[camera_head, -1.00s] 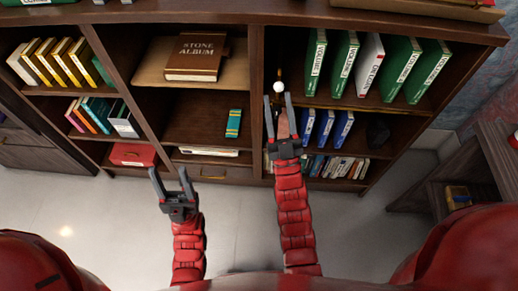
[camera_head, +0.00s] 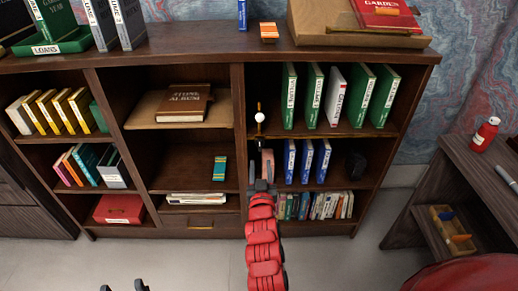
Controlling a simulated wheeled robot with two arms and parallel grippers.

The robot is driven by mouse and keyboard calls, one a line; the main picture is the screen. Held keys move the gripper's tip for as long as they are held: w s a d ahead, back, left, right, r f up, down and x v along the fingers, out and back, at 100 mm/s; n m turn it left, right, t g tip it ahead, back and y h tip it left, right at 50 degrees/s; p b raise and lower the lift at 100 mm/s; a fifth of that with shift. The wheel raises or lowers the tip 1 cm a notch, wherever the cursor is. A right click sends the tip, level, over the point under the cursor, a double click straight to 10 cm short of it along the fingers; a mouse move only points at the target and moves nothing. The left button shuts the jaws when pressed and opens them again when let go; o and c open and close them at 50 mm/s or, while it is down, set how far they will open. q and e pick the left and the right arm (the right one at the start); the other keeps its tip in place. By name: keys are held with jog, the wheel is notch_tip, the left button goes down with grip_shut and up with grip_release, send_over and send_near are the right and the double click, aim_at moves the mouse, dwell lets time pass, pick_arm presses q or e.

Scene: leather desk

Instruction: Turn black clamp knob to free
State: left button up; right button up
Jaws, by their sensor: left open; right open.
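A small white ball (camera_head: 260,117) with a thin dark and brassy stem stands by the divider at the left of that bay. My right gripper (camera_head: 261,165) is open, just below the white ball in the picture, in front of the divider. I see nothing between its fingers, and cannot tell if it touches anything. My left gripper (camera_head: 123,286) is open and empty at the bottom edge, with only its fingertips showing.
Blue books (camera_head: 307,160) stand just right of my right gripper, with green binders (camera_head: 313,95) on the shelf above. A brown album (camera_head: 184,103) lies in the middle bay. A side desk (camera_head: 480,180) stands at the right. The floor in front is clear.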

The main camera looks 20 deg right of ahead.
aim_at(260, 144)
jog(key=x, duration=0.9)
jog(key=shift+w+d+b, duration=0.1)
jog(key=shift+w+b, duration=0.1)
jog(key=shift+b, duration=0.1)
grip_shut()
